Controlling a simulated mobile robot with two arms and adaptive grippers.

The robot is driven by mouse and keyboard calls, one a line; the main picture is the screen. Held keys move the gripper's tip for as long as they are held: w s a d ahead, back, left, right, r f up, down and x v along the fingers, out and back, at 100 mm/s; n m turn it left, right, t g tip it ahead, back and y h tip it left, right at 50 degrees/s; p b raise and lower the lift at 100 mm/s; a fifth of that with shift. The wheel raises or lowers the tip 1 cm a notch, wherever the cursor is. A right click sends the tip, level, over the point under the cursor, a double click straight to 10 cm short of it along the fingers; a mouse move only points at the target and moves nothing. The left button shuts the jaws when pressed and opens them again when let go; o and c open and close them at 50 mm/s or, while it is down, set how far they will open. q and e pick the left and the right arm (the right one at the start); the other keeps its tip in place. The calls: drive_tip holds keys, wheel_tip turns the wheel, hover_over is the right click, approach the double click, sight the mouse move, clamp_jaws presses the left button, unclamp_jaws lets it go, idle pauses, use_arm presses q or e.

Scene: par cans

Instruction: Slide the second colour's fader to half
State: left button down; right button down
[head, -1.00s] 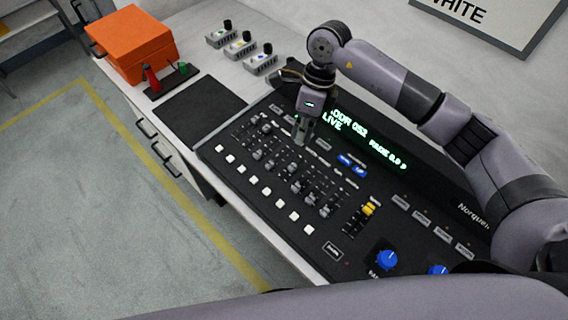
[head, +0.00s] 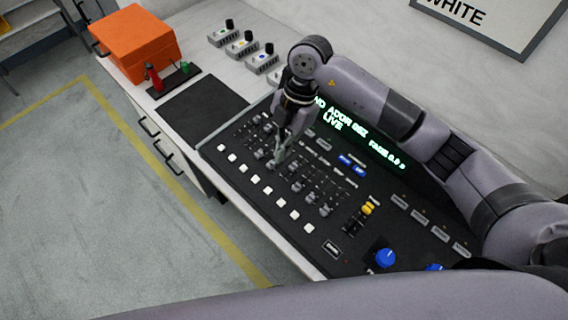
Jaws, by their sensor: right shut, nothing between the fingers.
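The black lighting console (head: 345,262) lies on the bench with a bank of grey fader caps running diagonally across it. One cap (head: 259,153) shows just left of my right gripper (head: 277,162), and another (head: 296,187) shows to its lower right. My right gripper is shut and empty, pointing down with its tips low over the fader bank. The tips cover part of the bank, and I cannot tell whether they touch a cap. The fader labels are too small to read, so I cannot tell which is the second colour's. My left gripper is out of view.
White buttons (head: 268,190) run along the fader bank's near side. A lit green display (head: 350,128) is behind it. Blue knobs (head: 385,258) are at the lower right. An orange case (head: 135,42) and small labelled boxes (head: 262,62) stand further back.

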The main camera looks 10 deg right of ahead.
drive_tip(key=p, duration=0.3)
approach(281, 177)
drive_tip(key=s+a+f, duration=0.2)
drive_tip(key=a+f, duration=0.1)
drive_tip(key=s+a+f, duration=0.2)
drive_tip(key=shift+f, duration=0.15)
drive_tip(key=w+d+p, duration=0.1)
drive_tip(key=w+d, duration=0.1)
drive_tip(key=shift+w+d+f, duration=0.1)
drive_tip(key=shift+d, duration=0.25)
drive_tip(key=shift+w+d+f, duration=0.1)
drive_tip(key=shift+w+d, duration=0.15)
drive_tip(key=shift+d, duration=0.05)
drive_tip(key=shift+w+d, duration=0.3)
drive_tip(key=shift+d, duration=0.15)
